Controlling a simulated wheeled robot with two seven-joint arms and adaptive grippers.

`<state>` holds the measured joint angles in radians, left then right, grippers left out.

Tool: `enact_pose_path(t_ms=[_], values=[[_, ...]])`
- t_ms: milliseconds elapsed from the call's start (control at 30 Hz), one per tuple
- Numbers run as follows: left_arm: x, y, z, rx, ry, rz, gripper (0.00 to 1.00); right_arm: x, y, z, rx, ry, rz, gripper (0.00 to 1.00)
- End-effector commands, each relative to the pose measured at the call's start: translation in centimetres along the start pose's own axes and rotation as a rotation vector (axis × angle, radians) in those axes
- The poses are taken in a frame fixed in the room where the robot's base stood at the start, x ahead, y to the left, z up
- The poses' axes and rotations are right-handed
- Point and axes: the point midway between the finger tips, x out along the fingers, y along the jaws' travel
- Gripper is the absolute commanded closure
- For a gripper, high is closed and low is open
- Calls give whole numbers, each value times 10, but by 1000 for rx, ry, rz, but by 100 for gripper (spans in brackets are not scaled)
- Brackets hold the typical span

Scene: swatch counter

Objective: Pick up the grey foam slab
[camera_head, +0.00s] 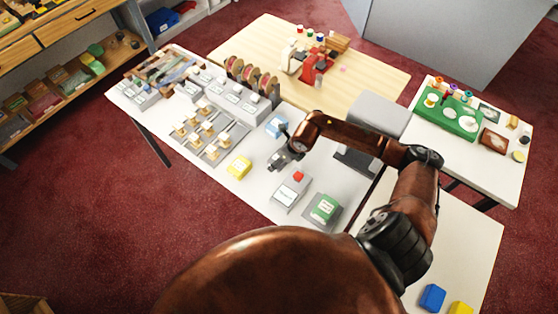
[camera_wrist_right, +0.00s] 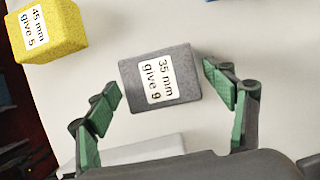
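The grey foam slab (camera_wrist_right: 182,62) lies on the pale counter in the right wrist view, with a white label reading "35 mm give 9". My right gripper (camera_wrist_right: 160,84) is open, its green-padded fingers apart to the left and right of the slab's near part. Gaps show between the fingers and the slab, and I cannot tell any contact. In the head view my right gripper (camera_head: 280,160) reaches down at the counter between the blue and yellow blocks. The slab is mostly hidden or hard to make out there. My left gripper is not in view.
A yellow block (camera_wrist_right: 48,28) labelled "45 mm give 5" lies left of the slab. A blue block (camera_head: 276,126) lies behind the gripper. A grey stand with a red button (camera_head: 299,176) and a green block (camera_head: 324,207) are nearby to the right.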

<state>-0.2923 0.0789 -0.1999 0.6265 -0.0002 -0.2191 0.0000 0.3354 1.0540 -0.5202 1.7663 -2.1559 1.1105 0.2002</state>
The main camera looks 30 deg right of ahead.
Motion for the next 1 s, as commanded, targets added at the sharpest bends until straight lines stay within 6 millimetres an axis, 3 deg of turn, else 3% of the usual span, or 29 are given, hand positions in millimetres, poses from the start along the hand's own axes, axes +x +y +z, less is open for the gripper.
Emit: enact_pose_path(t_ms=[200,467,767,1000], values=[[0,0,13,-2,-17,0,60,0,0,0,1,0,0,41],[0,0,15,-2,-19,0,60,0,0,0,1,0,0,59],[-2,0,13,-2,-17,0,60,-2,0,0,0,-1,-1,60],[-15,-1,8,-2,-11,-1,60,-24,-1,10,-2,-3,-2,60]])
